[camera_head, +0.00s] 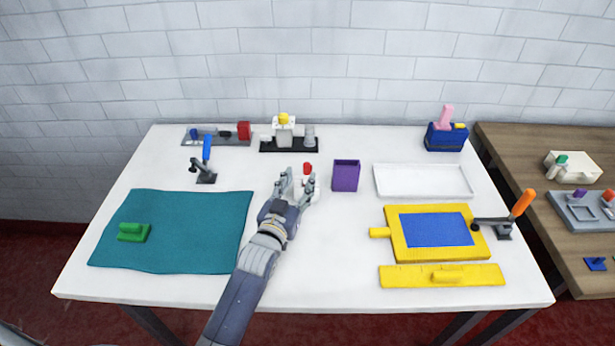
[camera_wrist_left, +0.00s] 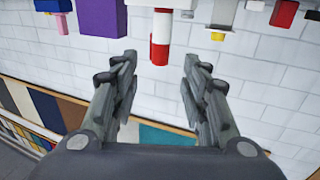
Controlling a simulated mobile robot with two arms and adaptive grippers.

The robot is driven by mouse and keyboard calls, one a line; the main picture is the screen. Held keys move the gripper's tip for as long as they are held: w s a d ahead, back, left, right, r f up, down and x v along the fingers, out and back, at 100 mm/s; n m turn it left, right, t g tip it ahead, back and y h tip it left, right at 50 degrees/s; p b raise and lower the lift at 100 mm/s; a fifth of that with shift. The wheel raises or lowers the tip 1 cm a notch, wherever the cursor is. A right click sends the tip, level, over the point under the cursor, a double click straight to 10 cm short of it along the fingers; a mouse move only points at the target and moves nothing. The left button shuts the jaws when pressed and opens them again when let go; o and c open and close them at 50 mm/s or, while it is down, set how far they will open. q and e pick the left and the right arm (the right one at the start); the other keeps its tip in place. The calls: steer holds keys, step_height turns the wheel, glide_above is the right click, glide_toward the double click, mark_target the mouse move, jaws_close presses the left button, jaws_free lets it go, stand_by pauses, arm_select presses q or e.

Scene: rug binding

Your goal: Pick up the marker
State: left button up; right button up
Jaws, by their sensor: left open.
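The marker, white with red parts, stands upright on the white table, just beyond my left gripper. In the head view its red top (camera_head: 308,168) shows above the fingers, and its lower part is partly hidden by them. In the left wrist view, which looks upside down, the marker (camera_wrist_left: 160,38) hangs from the upper edge, in line with the gap between the fingers. I cannot tell whether a finger touches the marker. My right gripper is not in view.
A purple box (camera_head: 346,175) stands close on the right of the marker. A black-based fixture (camera_head: 290,146) is behind it. A blue-handled clamp (camera_head: 206,165) and teal cloth (camera_head: 185,245) lie left. A white tray (camera_head: 424,181) and yellow frame (camera_head: 402,244) lie right.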

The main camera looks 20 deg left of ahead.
mark_target(305, 169)
arm_select(q)
steer(key=shift+w, duration=0.85)
steer(key=shift+w+r+p, duration=0.15)
steer(key=shift+w+p, duration=0.3)
steer(key=shift+w, duration=1.65)
steer(key=shift+w+d+f, duration=0.1)
steer(key=shift+w+f, duration=0.1)
steer(key=shift+w, duration=0.3)
steer(key=c, duration=0.9)
jaws_close()
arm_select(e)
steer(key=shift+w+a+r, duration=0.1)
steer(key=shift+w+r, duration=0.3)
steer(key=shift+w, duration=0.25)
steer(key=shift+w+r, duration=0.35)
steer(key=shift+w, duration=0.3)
